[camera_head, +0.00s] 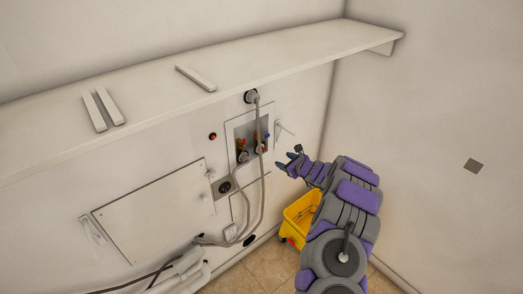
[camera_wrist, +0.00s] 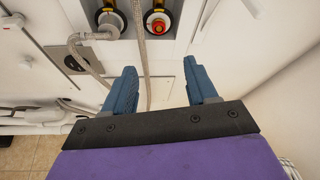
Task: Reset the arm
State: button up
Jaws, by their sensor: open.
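My gripper (camera_head: 289,162) reaches out toward the wall at the middle right in the head view. In the wrist view my gripper (camera_wrist: 162,85) shows two blue fingers spread apart with nothing between them. Behind the fingers is the white wall with a pale panel. My arm, purple and grey, comes up from the lower right of the head view. It hides part of the yellow mop wringer bucket (camera_head: 296,218) on the floor.
A recessed valve box (camera_head: 243,140) with hoses (camera_head: 262,170) is on the wall; its valves (camera_wrist: 157,20) top the wrist view. A long shelf (camera_head: 230,58) holds white strips (camera_head: 196,78). A square panel (camera_head: 150,210) is at left. A side wall (camera_head: 440,120) stands right.

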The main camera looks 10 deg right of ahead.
jog(key=s+a+r+n+g+y, duration=0.2)
jog(key=s+a+r+n+y, duration=0.15)
jog(key=a+r, duration=0.45)
jog(key=s+a+r+n+g+y, duration=0.2)
jog(key=s+a+r+n, duration=0.3)
jog(key=a+r, duration=0.35)
jog(key=s+a+r+n+g, duration=0.3)
jog(key=s+a+r+n, duration=0.15)
jog(key=s, duration=0.45)
jog(key=s+a+r+n+g, duration=0.3)
jog(key=s+a+n, duration=0.2)
jog(key=s, duration=0.4)
jog(key=s+d+n+g+h, duration=0.2)
jog(key=s+n+g+h, duration=0.3)
jog(key=s, duration=1.3)
jog(key=s+d+f+n+h, duration=0.2)
jog(key=s+d+n+h, duration=0.3)
jog(key=s+d, duration=1)
jog(key=s+h, duration=0.1)
jog(key=s, duration=0.2)
jog(key=shift+d+f+t, duration=0.15)
jog(key=shift+f+t, duration=0.2)
jog(key=shift+t, duration=0.05)
